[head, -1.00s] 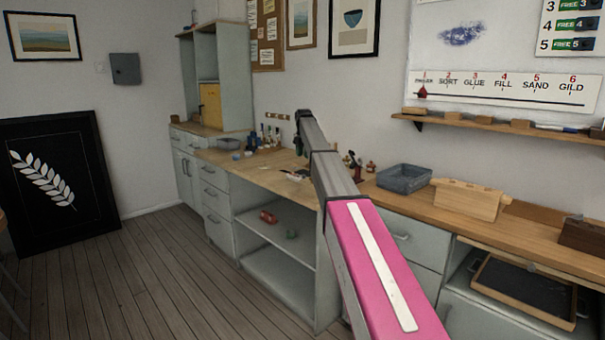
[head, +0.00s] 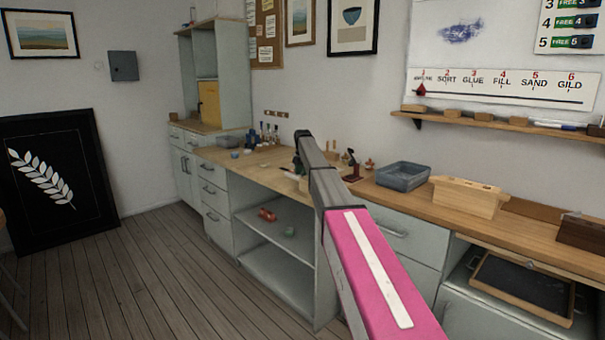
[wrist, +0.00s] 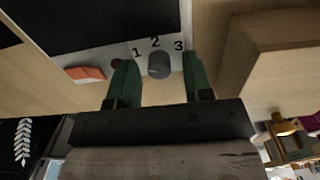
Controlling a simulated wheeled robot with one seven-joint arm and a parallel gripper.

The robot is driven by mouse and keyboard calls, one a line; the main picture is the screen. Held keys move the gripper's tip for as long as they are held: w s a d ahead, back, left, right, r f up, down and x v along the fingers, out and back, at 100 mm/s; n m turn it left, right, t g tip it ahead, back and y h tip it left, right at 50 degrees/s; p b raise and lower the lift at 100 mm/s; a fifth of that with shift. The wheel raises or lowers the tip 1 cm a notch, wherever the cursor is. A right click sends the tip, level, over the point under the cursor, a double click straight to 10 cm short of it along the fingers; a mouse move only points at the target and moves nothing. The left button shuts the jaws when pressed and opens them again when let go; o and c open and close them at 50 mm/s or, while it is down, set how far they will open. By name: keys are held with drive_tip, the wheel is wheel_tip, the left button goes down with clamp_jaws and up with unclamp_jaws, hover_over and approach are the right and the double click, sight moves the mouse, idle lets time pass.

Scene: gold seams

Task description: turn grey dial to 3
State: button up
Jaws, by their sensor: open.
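The grey dial (wrist: 159,65) shows in the wrist view on a pale panel (wrist: 172,35) marked 1, 2 and 3. It lies between my fingers' lines, just beyond the tips and below the 2. I cannot make out a pointer on it. My gripper (wrist: 158,75) has two green fingers, open, one on each side of the dial, with nothing held. Whether a finger touches the dial is unclear. In the head view my pink and grey arm reaches over the bench, and its end is partly hidden; the dial cannot be made out there.
An orange object (wrist: 86,73) and a small dark red knob (wrist: 117,64) are left of the dial in the wrist view. A pale wooden block (wrist: 270,65) is close on the right. In the head view, a grey-blue bin (head: 403,175) and wooden box (head: 467,196) stand on the bench.

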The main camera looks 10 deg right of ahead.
clamp_jaws()
drive_tip(key=shift+m, duration=0.4)
drive_tip(key=m, duration=0.2)
drive_tip(key=shift+m, duration=0.4)
drive_tip(key=shift+w+m, duration=0.1)
drive_tip(key=shift+m, duration=1.7)
unclamp_jaws()
